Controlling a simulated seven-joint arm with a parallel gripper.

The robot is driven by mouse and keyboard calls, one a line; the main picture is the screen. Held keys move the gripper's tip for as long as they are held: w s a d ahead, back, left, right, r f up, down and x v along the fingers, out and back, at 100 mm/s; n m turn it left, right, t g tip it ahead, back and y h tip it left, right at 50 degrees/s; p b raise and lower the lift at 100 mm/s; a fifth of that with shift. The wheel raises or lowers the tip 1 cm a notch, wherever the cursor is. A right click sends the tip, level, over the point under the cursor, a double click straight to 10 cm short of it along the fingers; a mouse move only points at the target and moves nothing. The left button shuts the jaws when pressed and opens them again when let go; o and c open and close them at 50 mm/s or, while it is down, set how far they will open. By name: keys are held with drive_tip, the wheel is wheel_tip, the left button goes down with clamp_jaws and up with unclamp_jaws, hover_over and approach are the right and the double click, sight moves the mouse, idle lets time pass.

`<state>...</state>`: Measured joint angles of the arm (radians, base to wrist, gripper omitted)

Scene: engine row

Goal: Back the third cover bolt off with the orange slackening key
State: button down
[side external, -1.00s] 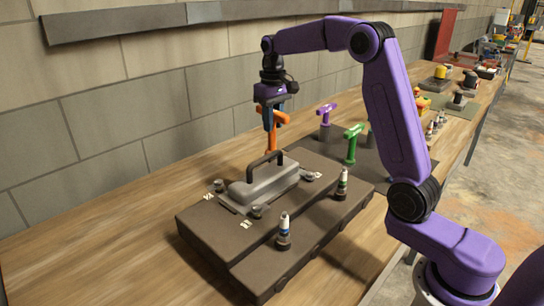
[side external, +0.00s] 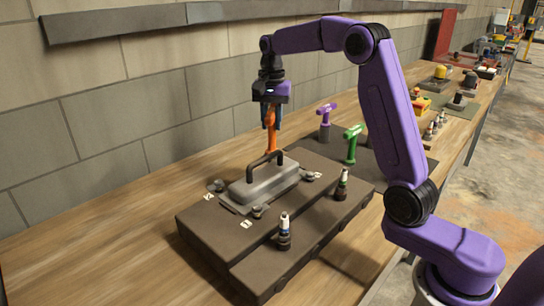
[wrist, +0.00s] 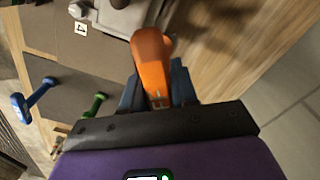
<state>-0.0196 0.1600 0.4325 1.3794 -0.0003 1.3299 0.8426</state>
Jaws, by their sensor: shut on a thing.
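My gripper (side external: 271,122) is shut on the orange slackening key (side external: 270,138) and holds it upright above the far end of the grey cover. The key's orange handle (wrist: 152,62) fills the middle of the wrist view, between the fingers (wrist: 155,92). The key's lower end is hidden behind the cover's handle in the side view, so I cannot tell whether it touches a bolt. The grey cover (side external: 262,188) lies on a dark block. Cover bolts show at its near right (side external: 258,211), left (side external: 218,185) and far right (side external: 308,176) corners.
The dark stepped block (side external: 225,238) carries two upright plugs, one blue-banded (side external: 284,230) and one green-banded (side external: 342,184). A green key (side external: 351,142) and a purple key (side external: 325,115) stand behind it. A wall runs along the left. The bench's near left is clear.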

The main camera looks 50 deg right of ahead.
drive_tip(key=m, duration=0.6)
drive_tip(key=shift+w+r+m, duration=0.1)
drive_tip(key=shift+m, duration=0.3)
drive_tip(key=n, duration=0.3)
drive_tip(key=shift+n, duration=0.4)
drive_tip(key=n, duration=0.4)
drive_tip(key=shift+n, duration=0.4)
drive_tip(key=shift+r, duration=2.7)
